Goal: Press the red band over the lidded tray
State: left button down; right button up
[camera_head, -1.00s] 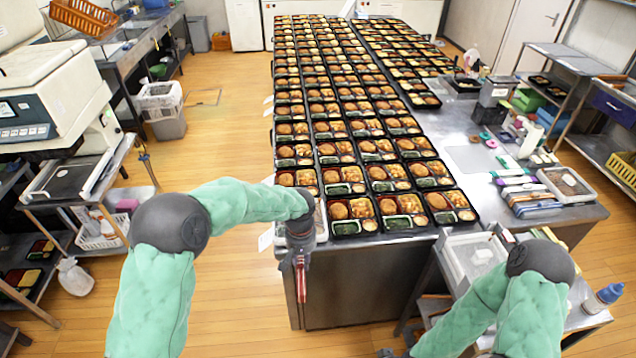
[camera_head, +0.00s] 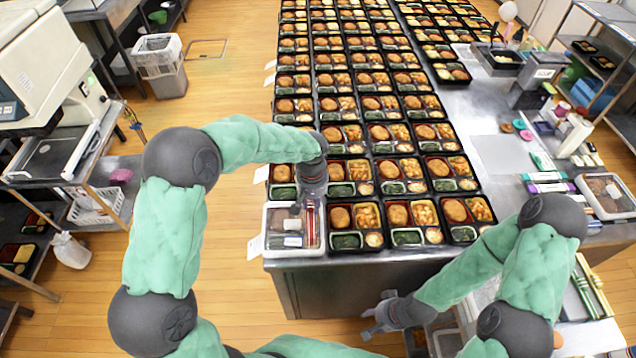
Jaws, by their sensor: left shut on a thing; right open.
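My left gripper (camera_head: 313,197) is above the front left corner of the long table. It is shut on the red band (camera_head: 311,226), which shows as a narrow upright red strip below the fingers. Behind the band is a white-rimmed shallow tray (camera_head: 292,252) with pale items in it. I cannot tell whether the band touches it. Several black bento trays stand in rows; the nearest one to the right of the band is a filled tray (camera_head: 333,242). I cannot tell which tray has a lid. My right gripper (camera_head: 376,324) is open and empty, low in front of the table.
The steel table (camera_head: 500,152) has bare room right of the trays. Bundles of coloured bands or sticks (camera_head: 548,182) and a clear-lidded box (camera_head: 606,196) lie at its right. A white bin (camera_head: 160,66) stands on the floor at the left.

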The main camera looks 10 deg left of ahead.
aim_at(313, 213)
pick_arm(q)
jog(key=shift+f+b, duration=1.35)
jog(key=shift+f, duration=0.9)
jog(key=shift+f+b, duration=0.3)
jog(key=shift+f, duration=0.05)
jog(key=shift+s+r, duration=0.1)
jog(key=shift+s, duration=0.05)
jog(key=shift+f+b, duration=0.65)
jog(key=shift+f, duration=0.35)
jog(key=shift+f+b, duration=1.1)
jog(key=shift+b, duration=0.05)
